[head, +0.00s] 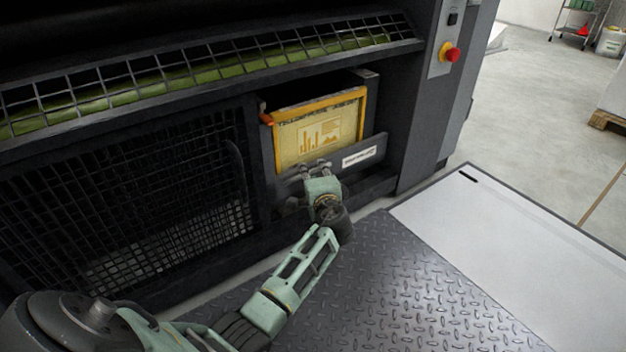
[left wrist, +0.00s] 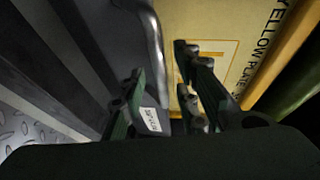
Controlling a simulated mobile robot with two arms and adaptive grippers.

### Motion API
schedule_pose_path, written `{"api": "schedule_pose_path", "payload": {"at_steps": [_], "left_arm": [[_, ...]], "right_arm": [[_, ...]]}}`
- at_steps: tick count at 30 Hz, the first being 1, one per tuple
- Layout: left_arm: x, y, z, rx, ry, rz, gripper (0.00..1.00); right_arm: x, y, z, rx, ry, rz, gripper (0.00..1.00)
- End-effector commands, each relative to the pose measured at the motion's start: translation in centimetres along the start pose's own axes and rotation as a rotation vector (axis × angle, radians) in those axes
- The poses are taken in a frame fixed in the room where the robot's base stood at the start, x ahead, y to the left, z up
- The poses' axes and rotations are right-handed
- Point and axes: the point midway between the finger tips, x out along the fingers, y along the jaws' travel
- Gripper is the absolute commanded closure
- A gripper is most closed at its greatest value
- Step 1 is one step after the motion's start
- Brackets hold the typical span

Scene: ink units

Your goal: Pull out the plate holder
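The plate holder is a dark drawer-like unit in the machine's opening, with a grey front panel (head: 375,150) bearing a white label. Behind the panel stands a yellow plate (head: 291,143) in an orange frame; it also shows in the left wrist view (left wrist: 220,22). My left gripper (head: 316,168) is at the top edge of the front panel, left of the label. In the left wrist view its fingers (left wrist: 163,95) are spread apart, one on the label side and one over the yellow plate. Contact with the panel is not clear. My right gripper is out of view.
A black mesh guard (head: 130,200) is left of the opening. A red emergency button (head: 452,54) sits on the grey column at right. A diamond-plate step (head: 420,280) and a white panel (head: 520,230) lie in front. Open concrete floor is at far right.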

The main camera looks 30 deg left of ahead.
Motion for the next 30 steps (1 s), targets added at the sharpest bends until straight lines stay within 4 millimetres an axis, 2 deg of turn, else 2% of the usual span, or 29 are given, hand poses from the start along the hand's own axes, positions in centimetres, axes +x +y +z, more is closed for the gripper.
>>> {"api": "schedule_pose_path", "payload": {"at_steps": [1,5,14,24,30], "left_arm": [[0.7,0.3,0.0,0.0,0.001,-0.001,0.71],[1.6,0.1,0.0,0.0,0.001,-0.001,0.71],[1.7,0.0,0.0,0.0,0.001,0.001,0.72],[1.7,0.0,-0.1,0.0,0.001,0.001,1.0],[1.7,0.1,-0.1,0.001,0.001,0.001,1.0]], "right_arm": [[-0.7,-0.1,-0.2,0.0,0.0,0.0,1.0],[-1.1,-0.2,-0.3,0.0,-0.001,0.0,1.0],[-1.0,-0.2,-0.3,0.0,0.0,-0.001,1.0],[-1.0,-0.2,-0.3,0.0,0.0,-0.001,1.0],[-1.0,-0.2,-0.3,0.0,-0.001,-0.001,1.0]]}}
